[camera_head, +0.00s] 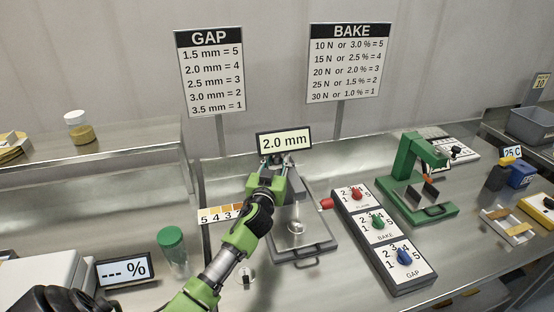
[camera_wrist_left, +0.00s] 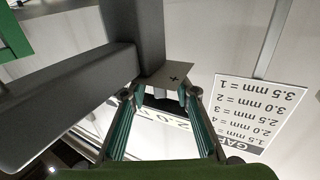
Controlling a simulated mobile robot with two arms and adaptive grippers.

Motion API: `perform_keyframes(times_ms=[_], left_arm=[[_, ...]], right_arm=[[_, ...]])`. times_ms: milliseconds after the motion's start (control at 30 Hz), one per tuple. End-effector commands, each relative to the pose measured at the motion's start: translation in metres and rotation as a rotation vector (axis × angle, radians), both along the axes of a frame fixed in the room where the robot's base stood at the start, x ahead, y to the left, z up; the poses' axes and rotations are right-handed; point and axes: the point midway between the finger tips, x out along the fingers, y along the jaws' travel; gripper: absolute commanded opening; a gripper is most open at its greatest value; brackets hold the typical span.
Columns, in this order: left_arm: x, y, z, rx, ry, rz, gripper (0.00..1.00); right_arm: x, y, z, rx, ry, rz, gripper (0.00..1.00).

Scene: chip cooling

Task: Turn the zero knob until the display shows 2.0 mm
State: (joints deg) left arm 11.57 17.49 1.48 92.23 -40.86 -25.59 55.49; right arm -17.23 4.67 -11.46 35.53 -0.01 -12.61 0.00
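The display (camera_head: 284,142) reads 2.0 mm and stands at the top of a grey gauge device (camera_head: 302,250) in the middle of the bench. In the left wrist view the display (camera_wrist_left: 165,119) appears upside down and partly covered by my fingers. My left gripper (camera_head: 272,165) is at the upper part of the device, just in front of the display. In the left wrist view its fingers (camera_wrist_left: 161,95) stand apart, close to a light plate with a plus mark (camera_wrist_left: 172,77). The zero knob is not clearly visible; the gripper may hide it. My right gripper is not in view.
Right of the device are a red knob (camera_head: 326,204), a dial box (camera_head: 395,278) and a green press (camera_head: 408,165). To the left are a green-lidded jar (camera_head: 172,248) and a percent display (camera_head: 126,270). GAP (camera_head: 210,75) and BAKE (camera_head: 349,65) signs stand behind.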

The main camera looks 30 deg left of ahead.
Motion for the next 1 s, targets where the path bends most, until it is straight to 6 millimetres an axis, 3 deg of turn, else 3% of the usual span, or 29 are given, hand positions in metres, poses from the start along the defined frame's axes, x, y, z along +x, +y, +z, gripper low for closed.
perform_keyframes(times_ms=[233, 333, 367, 567, 1000], left_arm=[[0.000, 0.000, 0.000, 0.000, 0.000, 0.000, 0.28], [0.000, 0.000, 0.000, 0.000, 0.000, 0.000, 0.02], [0.000, 0.000, 0.000, 0.000, 0.000, 0.000, 0.01], [0.000, 0.001, 0.001, 0.001, 0.002, -0.020, 0.00], [-0.001, 0.003, 0.000, 0.002, 0.003, -0.236, 0.00]], right_arm=[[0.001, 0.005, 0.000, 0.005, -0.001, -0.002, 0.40], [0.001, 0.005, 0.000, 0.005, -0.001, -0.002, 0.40], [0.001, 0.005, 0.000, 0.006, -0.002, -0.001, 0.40], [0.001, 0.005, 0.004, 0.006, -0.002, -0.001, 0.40], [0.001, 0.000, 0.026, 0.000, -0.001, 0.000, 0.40]])
